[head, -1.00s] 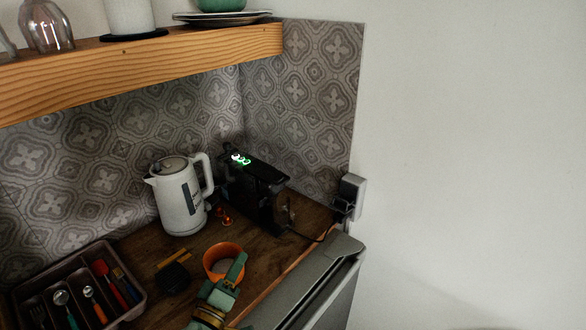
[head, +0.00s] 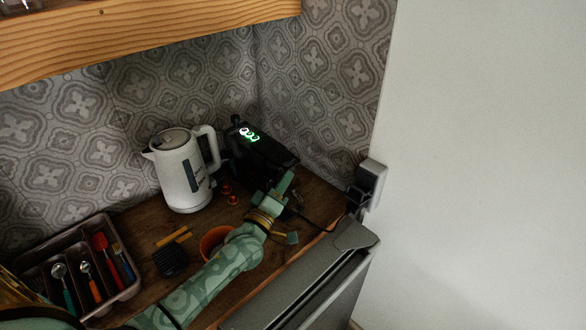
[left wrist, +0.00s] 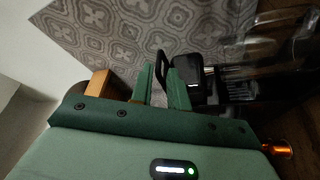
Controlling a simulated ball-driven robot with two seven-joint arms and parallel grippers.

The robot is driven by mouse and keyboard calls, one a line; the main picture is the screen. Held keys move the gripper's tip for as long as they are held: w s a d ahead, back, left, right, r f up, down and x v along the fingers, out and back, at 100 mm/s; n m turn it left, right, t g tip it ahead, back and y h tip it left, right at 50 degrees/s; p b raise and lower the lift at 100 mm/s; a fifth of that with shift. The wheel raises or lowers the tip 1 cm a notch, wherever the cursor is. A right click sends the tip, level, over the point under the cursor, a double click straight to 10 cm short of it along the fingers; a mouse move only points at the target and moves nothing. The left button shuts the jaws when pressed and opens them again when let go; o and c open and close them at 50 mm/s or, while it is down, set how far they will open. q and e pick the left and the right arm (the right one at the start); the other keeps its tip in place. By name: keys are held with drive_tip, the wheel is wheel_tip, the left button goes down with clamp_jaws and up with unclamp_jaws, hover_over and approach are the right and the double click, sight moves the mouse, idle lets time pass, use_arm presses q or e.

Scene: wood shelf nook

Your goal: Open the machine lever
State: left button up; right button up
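The black coffee machine (head: 258,150) with lit buttons on top stands in the counter's back corner; part of it also shows in the left wrist view (left wrist: 190,75). My left gripper (head: 285,184) is at the front of the machine, and its arm partly hides it. In the left wrist view a black loop-shaped lever (left wrist: 162,66) stands by the tips of my two green fingers (left wrist: 162,88). The fingers are apart, with the loop seen between them; I cannot tell if either touches it. My right gripper is not in view.
A white kettle (head: 181,175) stands left of the machine, with small orange capsules (head: 233,200) between. An orange cup (head: 212,241) is partly behind my left arm. A cutlery tray (head: 75,265) lies left. A wooden shelf (head: 150,32) overhangs; a grey appliance (head: 310,280) borders the counter.

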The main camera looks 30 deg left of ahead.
sight(276, 152)
use_arm(q)
drive_tip(key=x, duration=0.5)
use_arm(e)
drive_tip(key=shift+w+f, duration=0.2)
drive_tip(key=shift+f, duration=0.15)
use_arm(q)
drive_tip(key=shift+r, duration=0.1)
clamp_jaws()
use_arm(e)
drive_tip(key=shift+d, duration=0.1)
